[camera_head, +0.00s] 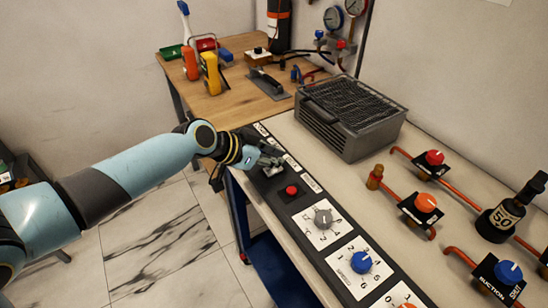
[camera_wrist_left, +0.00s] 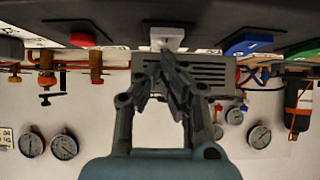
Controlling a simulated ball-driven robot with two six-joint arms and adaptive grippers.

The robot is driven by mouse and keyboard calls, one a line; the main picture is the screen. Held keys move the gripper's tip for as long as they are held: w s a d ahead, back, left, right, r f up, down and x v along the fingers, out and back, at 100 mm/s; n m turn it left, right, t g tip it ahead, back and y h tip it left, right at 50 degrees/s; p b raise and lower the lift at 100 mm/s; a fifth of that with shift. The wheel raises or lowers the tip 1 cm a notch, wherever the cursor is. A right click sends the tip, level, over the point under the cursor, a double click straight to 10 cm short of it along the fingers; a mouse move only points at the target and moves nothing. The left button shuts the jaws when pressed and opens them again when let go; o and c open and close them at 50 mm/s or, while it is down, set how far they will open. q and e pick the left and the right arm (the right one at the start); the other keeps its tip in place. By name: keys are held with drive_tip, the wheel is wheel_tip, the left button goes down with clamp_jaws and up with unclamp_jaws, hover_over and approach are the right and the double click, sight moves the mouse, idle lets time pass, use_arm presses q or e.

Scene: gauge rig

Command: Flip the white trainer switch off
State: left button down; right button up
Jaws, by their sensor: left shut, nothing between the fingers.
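The white trainer switch (camera_wrist_left: 167,39) shows at the top middle of the left wrist view, on the dark panel. In the head view the gripper largely covers it at the far end of the black control panel (camera_head: 280,196). My left gripper (camera_head: 275,160) is shut and empty, with its fingertips right by the switch. In the left wrist view its closed fingers (camera_wrist_left: 166,56) point at the switch; I cannot tell whether they touch it. The lever's position is not clear. My right gripper is not in view.
A red button (camera_head: 291,190), a grey dial (camera_head: 323,217) and a blue knob (camera_head: 361,262) follow along the panel. A grey grill box (camera_head: 350,120) stands behind it. Valves on red pipes, including a red-knobbed one (camera_head: 434,158), are at right. A wooden table (camera_head: 235,98) is beyond.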

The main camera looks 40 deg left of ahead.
use_arm(q)
drive_tip(key=shift+w+f+b, duration=0.1)
drive_tip(key=shift+f+b, duration=0.3)
drive_tip(key=shift+b, duration=0.25)
drive_tip(key=shift+r, duration=0.1)
drive_tip(key=shift+s+a, duration=0.25)
drive_tip(key=shift+s, duration=0.6)
